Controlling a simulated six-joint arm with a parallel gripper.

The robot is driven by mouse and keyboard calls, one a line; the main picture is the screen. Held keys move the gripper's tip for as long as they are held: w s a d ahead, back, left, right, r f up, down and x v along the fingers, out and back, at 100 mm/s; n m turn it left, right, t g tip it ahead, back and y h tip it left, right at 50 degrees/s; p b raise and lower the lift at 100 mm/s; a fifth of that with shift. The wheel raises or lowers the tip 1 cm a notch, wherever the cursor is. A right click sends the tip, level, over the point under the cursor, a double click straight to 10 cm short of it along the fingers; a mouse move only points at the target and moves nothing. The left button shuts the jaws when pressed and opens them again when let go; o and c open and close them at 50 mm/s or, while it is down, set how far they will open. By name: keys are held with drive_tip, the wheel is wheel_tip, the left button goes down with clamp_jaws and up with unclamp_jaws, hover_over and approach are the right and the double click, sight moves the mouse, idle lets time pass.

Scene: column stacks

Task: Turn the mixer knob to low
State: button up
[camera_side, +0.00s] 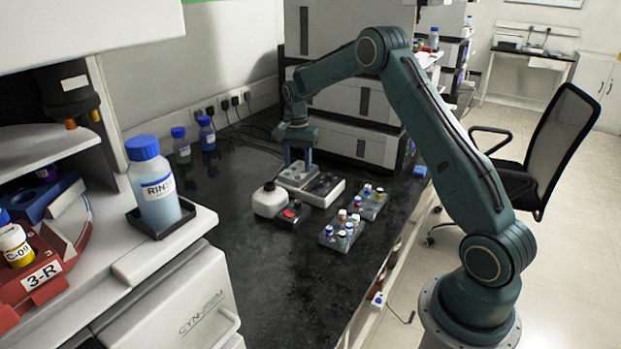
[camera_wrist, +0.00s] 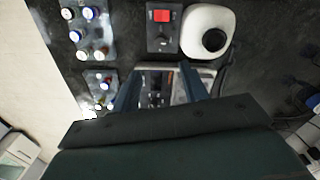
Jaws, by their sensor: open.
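A low grey-and-white device (camera_side: 325,190), probably the mixer, sits on the black bench beneath my gripper (camera_side: 297,162). Small dark controls show on its top, but I cannot tell which is the knob or its setting. In the wrist view my gripper (camera_wrist: 161,72) is open, with its two fingers apart over the device (camera_wrist: 155,88). Nothing is seen held between them. The fingers and wrist hide part of the device. I cannot tell whether the fingertips touch it.
A white round container (camera_side: 269,201) and a box with a red switch (camera_side: 293,212) stand beside the device. Two vial racks (camera_side: 342,234) (camera_side: 371,201) are at its right. Blue-capped bottles (camera_side: 207,135) stand at the back. The bench front is clear.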

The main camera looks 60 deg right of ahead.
sight(298, 201)
wheel_tip(298, 201, down, 13)
drive_tip(key=shift+f, duration=0.1)
idle(0.6)
drive_tip(key=shift+c, duration=0.2)
clamp_jaws()
